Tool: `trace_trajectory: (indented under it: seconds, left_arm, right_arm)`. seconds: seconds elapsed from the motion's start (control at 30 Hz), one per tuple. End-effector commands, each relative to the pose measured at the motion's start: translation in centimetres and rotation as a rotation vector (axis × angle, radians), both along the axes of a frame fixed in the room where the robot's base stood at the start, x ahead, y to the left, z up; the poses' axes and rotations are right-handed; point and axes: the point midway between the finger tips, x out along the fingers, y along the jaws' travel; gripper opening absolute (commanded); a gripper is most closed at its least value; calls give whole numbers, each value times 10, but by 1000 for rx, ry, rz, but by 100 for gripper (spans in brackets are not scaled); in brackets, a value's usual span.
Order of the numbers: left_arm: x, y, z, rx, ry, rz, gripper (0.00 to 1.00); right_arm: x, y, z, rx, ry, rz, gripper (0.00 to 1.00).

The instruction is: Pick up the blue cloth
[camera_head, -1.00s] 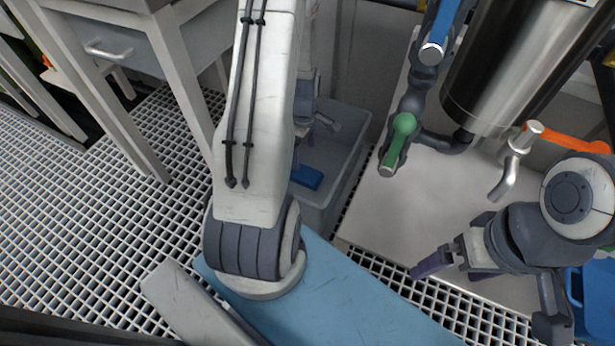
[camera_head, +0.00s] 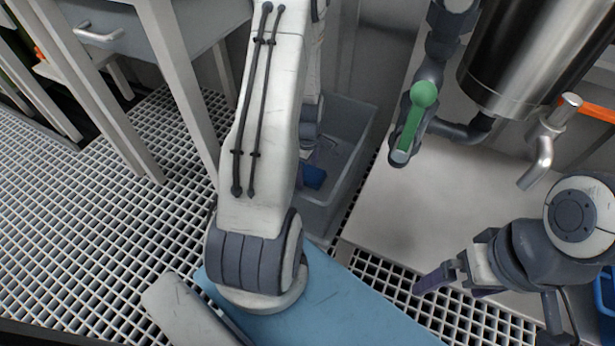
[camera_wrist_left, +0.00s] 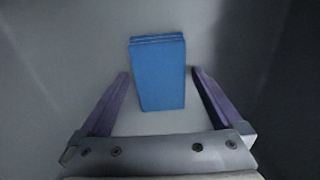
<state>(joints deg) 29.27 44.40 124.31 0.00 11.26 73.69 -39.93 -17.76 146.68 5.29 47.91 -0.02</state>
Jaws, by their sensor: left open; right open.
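The blue cloth (camera_head: 314,177) is a small folded blue block on the floor of a grey bin, partly hidden by my left arm in the head view. In the left wrist view the cloth (camera_wrist_left: 160,75) lies ahead, centred between the two purple fingers of my left gripper (camera_wrist_left: 160,75). The fingers are spread with a gap on each side of the cloth. In the head view my left gripper (camera_head: 303,172) is down inside the bin, mostly hidden behind my arm. My right gripper (camera_head: 455,283) is open and empty, away from the cloth at the lower right.
The grey bin (camera_head: 356,150) has walls close around my left gripper. A pale bench top (camera_head: 420,225) with a steel vessel (camera_head: 525,55) and a green-handled valve (camera_head: 413,120) stands to its right. A drawer table (camera_head: 130,45) stands at left, over grating floor.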

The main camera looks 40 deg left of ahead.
Motion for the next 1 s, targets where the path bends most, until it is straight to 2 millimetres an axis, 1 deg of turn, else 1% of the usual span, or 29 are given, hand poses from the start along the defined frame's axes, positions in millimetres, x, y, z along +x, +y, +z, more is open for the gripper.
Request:
trace_trajectory:
  seconds: [0.03, 0.07, 0.1, 0.17, 0.2, 0.23, 0.27, 0.47, 0.57, 0.67, 0.8, 0.9, 1.0]
  left_arm:
    - [0, 0, 1, 0, 0, 0, 100]
    - [0, 0, 1, 0, 0, 0, 92]
    - [0, 0, 1, 0, 0, 0, 77]
    - [0, 0, 1, 0, 0, 0, 54]
    - [0, 0, 1, 0, 0, 0, 39]
    - [0, 0, 1, 0, 0, 0, 27]
    - [0, 0, 1, 0, 0, 0, 23]
    - [0, 0, 2, 0, 0, 0, 23]
    - [0, 0, 9, 0, -1, 0, 23]
    - [0, 0, 27, 0, -2, 0, 23]
    - [0, 0, 58, 0, -2, 0, 23]
    - [1, 0, 77, 1, -2, 0, 23]
    - [0, 0, 91, 0, -1, 0, 23]
  right_arm:
    - [0, 0, 1, 0, 0, 0, 100]
    - [0, 0, 1, 0, 0, 0, 100]
    - [0, 0, 1, 0, 0, 0, 100]
    - [0, 0, 1, 0, 0, 0, 100]
    - [0, 0, 1, 0, 0, 0, 100]
    - [0, 0, 1, 0, 0, 0, 100]
    - [0, 0, 1, 0, 0, 0, 100]
    - [0, 0, 1, 0, 0, 0, 100]
    - [0, 0, 7, 0, 0, 0, 100]
    - [0, 0, 20, 0, 0, 0, 100]
    - [0, 0, 40, 0, 0, 0, 100]
    - [0, 0, 52, 0, 0, 0, 100]
    - [0, 0, 60, 0, 0, 0, 100]
